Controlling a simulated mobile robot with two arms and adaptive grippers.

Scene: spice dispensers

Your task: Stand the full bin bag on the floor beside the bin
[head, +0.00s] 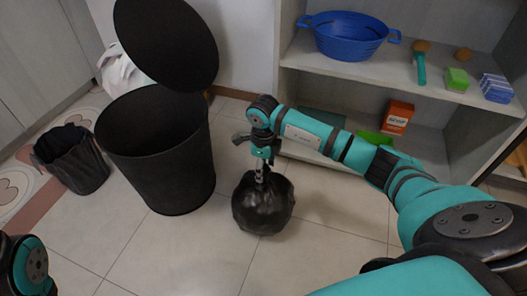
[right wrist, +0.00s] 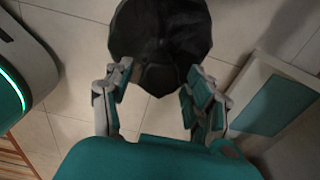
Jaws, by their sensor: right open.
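The full bin bag (head: 263,206) is black and rounded. It stands on the tiled floor just right of the bin (head: 160,155), with a small gap between them. The bin is a black cylinder with its round lid (head: 168,40) raised. My right gripper (head: 262,168) is directly above the bag's top. In the right wrist view its fingers (right wrist: 158,95) are spread apart, with the bag (right wrist: 160,35) just beyond and between them; I cannot tell whether they touch it. My left gripper is out of view; only a piece of my left arm shows at the lower left.
A small dark basket (head: 72,160) stands left of the bin on a patterned mat (head: 22,190). A shelf unit (head: 385,70) at the right holds a blue basin (head: 346,38), brushes, sponges and an orange box (head: 397,117). The floor in front of the bag is clear.

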